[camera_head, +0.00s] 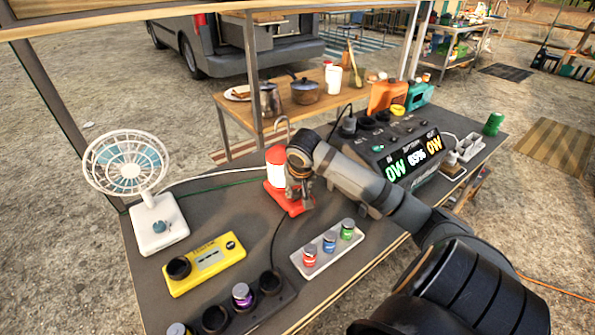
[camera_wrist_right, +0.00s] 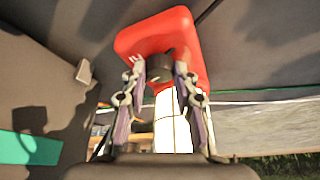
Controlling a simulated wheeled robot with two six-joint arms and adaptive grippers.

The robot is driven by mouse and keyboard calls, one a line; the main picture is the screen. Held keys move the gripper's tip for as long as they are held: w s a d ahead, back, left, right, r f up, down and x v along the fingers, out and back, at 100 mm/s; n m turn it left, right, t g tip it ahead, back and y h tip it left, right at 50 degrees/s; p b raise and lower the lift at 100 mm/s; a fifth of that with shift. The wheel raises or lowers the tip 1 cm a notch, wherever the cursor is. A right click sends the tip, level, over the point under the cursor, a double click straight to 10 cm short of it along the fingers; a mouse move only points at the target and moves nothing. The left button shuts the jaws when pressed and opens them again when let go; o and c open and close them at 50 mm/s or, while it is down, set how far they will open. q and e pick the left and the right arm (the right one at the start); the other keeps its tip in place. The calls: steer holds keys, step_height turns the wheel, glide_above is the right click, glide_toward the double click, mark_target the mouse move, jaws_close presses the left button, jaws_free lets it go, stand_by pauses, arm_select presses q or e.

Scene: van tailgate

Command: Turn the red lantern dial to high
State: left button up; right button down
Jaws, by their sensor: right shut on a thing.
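The red lantern (camera_head: 276,168) stands upright on the dark table, with a white lamp body, a hook on top and a red base (camera_head: 290,205). My right gripper (camera_head: 297,195) is in front of the lantern, pointing down at its base. In the right wrist view, the gripper (camera_wrist_right: 160,80) has its fingers on either side of the dark dial (camera_wrist_right: 160,66) on the red base (camera_wrist_right: 180,22), shut on it. The dial's marks are too small or hidden to read. My left gripper is not in view.
A white fan (camera_head: 160,225) and a yellow box (camera_head: 205,264) stand to the left. A white tray (camera_head: 322,265) with small coloured jars lies in front. A power station (camera_head: 395,150) with a lit display stands to the right, close to my right arm.

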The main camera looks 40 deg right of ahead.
mark_target(289, 203)
steer(key=m+g+p, duration=0.1)
steer(key=m+p, duration=0.1)
steer(key=p, duration=0.2)
steer(key=m+h+p, duration=0.1)
steer(key=m+p, duration=0.2)
steer(key=p, duration=0.1)
steer(key=m+g+p, duration=0.1)
steer(key=m+p, duration=0.1)
steer(key=p, duration=0.2)
steer(key=shift+w+a+r+m+g+h+p, duration=0.2)
steer(key=shift+r+m+g+h+p, duration=0.1)
steer(key=shift+r+m+h, duration=0.1)
steer(key=shift+f+m+g+p, duration=0.2)
steer(key=shift+m+p, duration=0.35)
steer(key=shift+p, duration=0.1)
steer(key=shift+f+m+g+p, duration=0.15)
steer(key=shift+m+g+p, duration=0.05)
steer(key=shift+m+p, duration=0.4)
steer(key=c, duration=1)
jaws_free()
steer(key=shift+w+r, duration=0.1)
steer(key=shift+r, duration=0.15)
steer(key=v, duration=0.7)
steer(key=shift+a+f, duration=0.1)
